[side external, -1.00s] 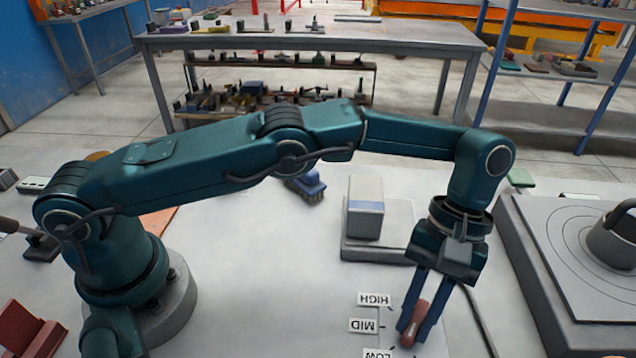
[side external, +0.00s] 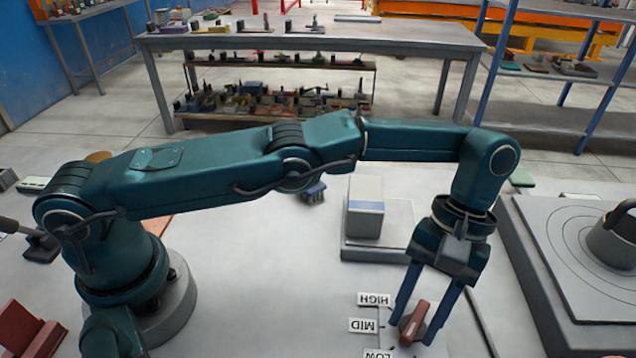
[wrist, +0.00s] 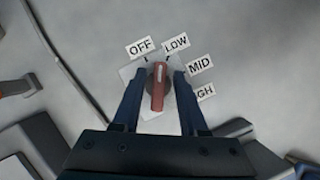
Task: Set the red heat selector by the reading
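The red selector (side external: 413,322) is a bar-shaped handle on a pale plate at the front, with the labels HIGH (side external: 375,299), MID (side external: 363,325) and LOW (side external: 378,355) beside it. In the wrist view the red selector (wrist: 158,90) has a white line at its upper end, pointing between OFF (wrist: 140,47) and LOW (wrist: 177,43), seemingly nearer LOW. My gripper (side external: 412,331) is open, one finger on each side of the handle. In the wrist view my gripper (wrist: 158,76) shows gaps beside the handle. A grey block with a blue band (side external: 366,207) stands behind; no reading is legible.
A grey unit with a ringed plate (side external: 560,265) and a dark round pot (side external: 615,238) stands at the right. A blue brush (side external: 315,192) lies partly behind my arm. Dark red blocks (side external: 28,332) sit at the front left.

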